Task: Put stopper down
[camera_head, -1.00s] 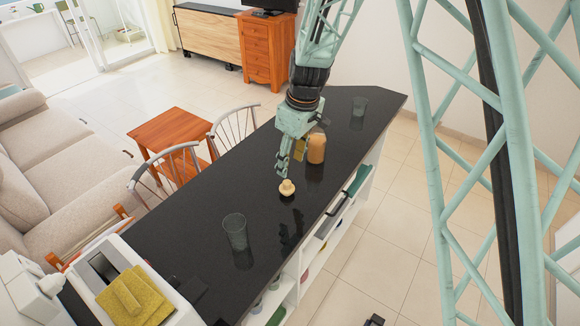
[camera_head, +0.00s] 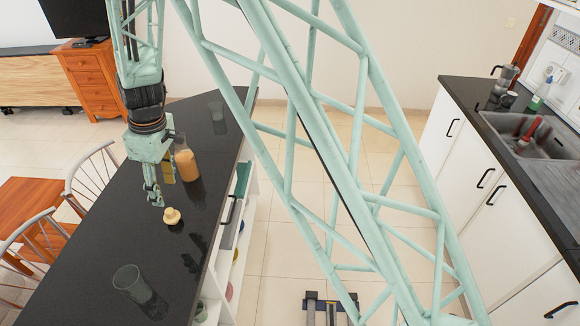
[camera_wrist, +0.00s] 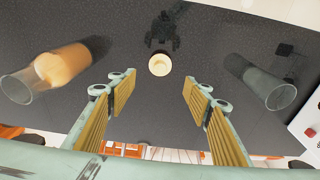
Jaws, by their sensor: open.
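The stopper (camera_head: 172,216), a small cream-coloured knob, stands on the black counter (camera_head: 95,262). In the wrist view the stopper (camera_wrist: 160,64) lies beyond the fingertips, centred between them, with bare counter around it. My gripper (camera_head: 155,198) is open and empty, above the counter and just left of the stopper in the head view. In the wrist view my gripper (camera_wrist: 160,84) shows its two ridged yellow pads wide apart, with neither touching the stopper.
A glass jar with orange-tan contents (camera_head: 187,163) stands close behind my gripper. An empty glass (camera_head: 135,285) stands nearer the front, and another glass (camera_head: 217,112) at the far end. Chairs (camera_head: 92,180) line the counter's left side. A sink (camera_head: 525,135) is at right.

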